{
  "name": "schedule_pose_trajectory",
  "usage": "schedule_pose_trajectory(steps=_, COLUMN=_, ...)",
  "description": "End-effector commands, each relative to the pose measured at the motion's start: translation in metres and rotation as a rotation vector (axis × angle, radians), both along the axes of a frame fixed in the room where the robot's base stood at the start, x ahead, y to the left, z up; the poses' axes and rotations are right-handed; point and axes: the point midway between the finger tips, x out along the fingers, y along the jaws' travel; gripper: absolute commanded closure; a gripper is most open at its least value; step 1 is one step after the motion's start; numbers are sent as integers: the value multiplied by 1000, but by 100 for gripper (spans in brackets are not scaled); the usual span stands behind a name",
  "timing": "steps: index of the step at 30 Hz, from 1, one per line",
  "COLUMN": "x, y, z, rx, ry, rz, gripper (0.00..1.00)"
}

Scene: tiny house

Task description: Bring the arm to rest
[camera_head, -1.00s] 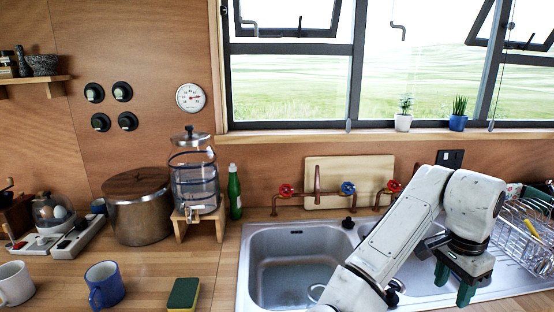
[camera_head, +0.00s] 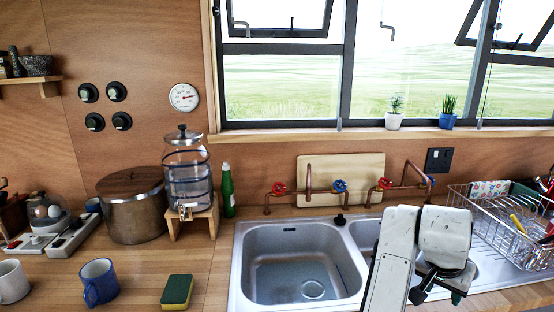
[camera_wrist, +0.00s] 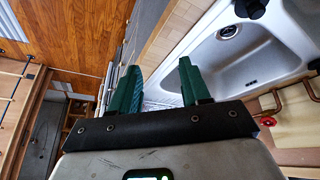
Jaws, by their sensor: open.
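My white arm rises at the lower right of the head view, in front of the sink (camera_head: 240,262). My gripper shows in the wrist view (camera_wrist: 160,82), with two green fingers spread apart and nothing between them. In the head view my gripper is mostly hidden behind the arm, with only a bit of dark green showing low on the right. In the wrist view, part of the sink (camera_wrist: 222,62) lies beyond and to the right of the fingers.
A wire dish rack (camera_head: 490,232) stands right of my arm. Left of the sink are a sponge (camera_head: 177,291), a blue mug (camera_head: 99,283), a green bottle (camera_head: 227,192), a glass dispenser (camera_head: 187,165) and a large pot (camera_head: 136,212). The sink's left basin is empty.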

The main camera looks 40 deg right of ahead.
Motion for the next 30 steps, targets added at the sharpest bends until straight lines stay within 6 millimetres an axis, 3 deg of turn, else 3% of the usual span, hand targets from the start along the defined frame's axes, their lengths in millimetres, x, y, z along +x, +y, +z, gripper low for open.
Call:
schedule_pose_trajectory(steps=8, x=15, y=41, z=-55, rx=-85, ry=131, rz=452, gripper=53)
schedule_pose_trajectory(steps=14, x=12, y=102, z=-113, rx=-38, ry=204, rz=798, gripper=53)
schedule_pose_trajectory(steps=19, x=-12, y=172, z=-166, rx=75, ry=243, rz=1083, gripper=53)
schedule_pose_trajectory(steps=24, x=-48, y=239, z=-203, rx=212, ry=247, rz=1298, gripper=53)
schedule_pose_trajectory(steps=27, x=-65, y=265, z=-215, rx=272, ry=240, rz=1370, gripper=53)
schedule_pose_trajectory(steps=30, x=-74, y=279, z=-220, rx=305, ry=235, rz=1407, gripper=53)
